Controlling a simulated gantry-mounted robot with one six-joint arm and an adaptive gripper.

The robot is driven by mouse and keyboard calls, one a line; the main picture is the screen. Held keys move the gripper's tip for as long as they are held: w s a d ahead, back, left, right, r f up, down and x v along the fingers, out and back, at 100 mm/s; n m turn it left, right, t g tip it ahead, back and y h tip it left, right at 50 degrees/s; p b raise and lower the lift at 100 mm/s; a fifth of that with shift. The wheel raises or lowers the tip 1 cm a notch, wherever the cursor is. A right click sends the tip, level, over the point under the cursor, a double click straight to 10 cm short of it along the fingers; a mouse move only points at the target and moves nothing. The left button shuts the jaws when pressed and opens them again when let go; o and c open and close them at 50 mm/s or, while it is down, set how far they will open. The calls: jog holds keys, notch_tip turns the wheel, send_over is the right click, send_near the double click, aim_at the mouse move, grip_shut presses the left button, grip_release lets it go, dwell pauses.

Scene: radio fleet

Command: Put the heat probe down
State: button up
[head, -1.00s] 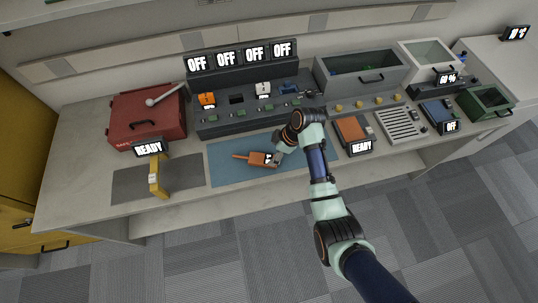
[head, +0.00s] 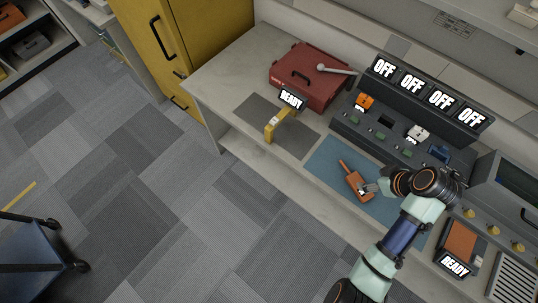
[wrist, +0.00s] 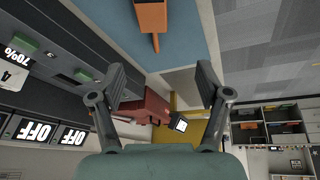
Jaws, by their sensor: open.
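An orange handheld device (head: 358,186) with a thin orange rod lies on the blue mat (head: 325,160). My gripper (head: 371,188) is just to its right, at the end away from the rod. In the wrist view my gripper (wrist: 163,76) is open with nothing between its fingers. The orange device also shows there (wrist: 151,16), beyond the fingertips at the top edge. A yellow upright piece (head: 271,130) with a READY display stands on the grey mat. I cannot tell for sure which of these is the heat probe.
A red case (head: 308,78) with a pale-handled tool on top stands at the back left. A dark console (head: 385,130) with several OFF displays runs behind the blue mat. An orange-topped unit (head: 461,240) with a READY display is at right. The grey mat (head: 297,140) has free room.

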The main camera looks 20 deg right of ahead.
jog(key=w+a+r+t, duration=0.1)
jog(key=w+a+r, duration=0.3)
jog(key=a, duration=0.4)
jog(key=w+a+r+t+h, duration=0.1)
jog(key=w+a+r+t, duration=0.2)
jog(key=a, duration=0.6)
jog(key=w+a+r, duration=0.4)
jog(key=w+a, duration=0.2)
jog(key=a, duration=0.2)
jog(key=s+a+r+m+t, duration=0.1)
jog(key=a+r+t, duration=0.1)
jog(key=a+r, duration=0.2)
jog(key=s+a+r+t+y, duration=0.1)
jog(key=s+a+r+t, duration=0.1)
jog(key=a+r, duration=0.3)
jog(key=a, duration=0.4)
jog(key=shift+a+m, duration=0.35)
jog(key=shift+m, duration=0.05)
jog(key=shift+s, duration=0.1)
